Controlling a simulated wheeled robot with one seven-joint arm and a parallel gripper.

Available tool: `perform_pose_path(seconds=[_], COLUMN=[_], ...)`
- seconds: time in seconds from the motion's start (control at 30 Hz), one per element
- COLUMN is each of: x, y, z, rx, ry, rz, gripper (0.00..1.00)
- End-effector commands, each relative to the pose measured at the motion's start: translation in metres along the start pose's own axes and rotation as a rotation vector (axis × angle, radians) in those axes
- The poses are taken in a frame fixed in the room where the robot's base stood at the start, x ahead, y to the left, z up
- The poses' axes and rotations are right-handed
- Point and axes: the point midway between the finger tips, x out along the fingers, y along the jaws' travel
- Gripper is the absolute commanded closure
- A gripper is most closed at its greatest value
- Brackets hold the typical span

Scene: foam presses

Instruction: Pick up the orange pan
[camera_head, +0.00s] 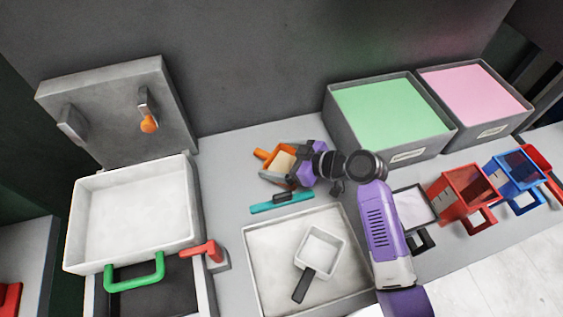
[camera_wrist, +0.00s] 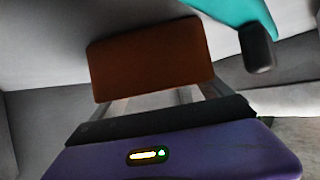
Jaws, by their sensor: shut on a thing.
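The orange pan (camera_head: 268,176) is at the middle of the counter in the head view, with a pale square inside it. In the wrist view its dark orange side (camera_wrist: 150,58) fills the middle, just beyond my fingers. My gripper (camera_head: 294,178) comes from the right and is shut on the pan. The grip also shows in the wrist view (camera_wrist: 158,98). The gripper hides the pan's right part. I cannot tell whether the pan is off the counter.
A teal squeegee-like tool (camera_head: 282,202) lies just in front of the pan. A white tray (camera_head: 257,262) holds a small white pan (camera_head: 322,250). A press (camera_head: 130,222) stands left. Green (camera_head: 387,113) and pink (camera_head: 478,98) foam bins stand back right, with red (camera_head: 465,190) and blue (camera_head: 517,172) pans in front.

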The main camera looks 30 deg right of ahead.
Motion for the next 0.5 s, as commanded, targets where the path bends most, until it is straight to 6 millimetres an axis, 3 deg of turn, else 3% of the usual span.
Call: perform_pose_path(seconds=[0.27, 0.5], x=[-0.006, -0.027], y=[0.0, 0.001], z=[-0.012, -0.051], rx=[-0.002, -0.006], ry=[0.003, 0.006], rz=[0.0, 0.003], gripper=[0.61, 0.61])
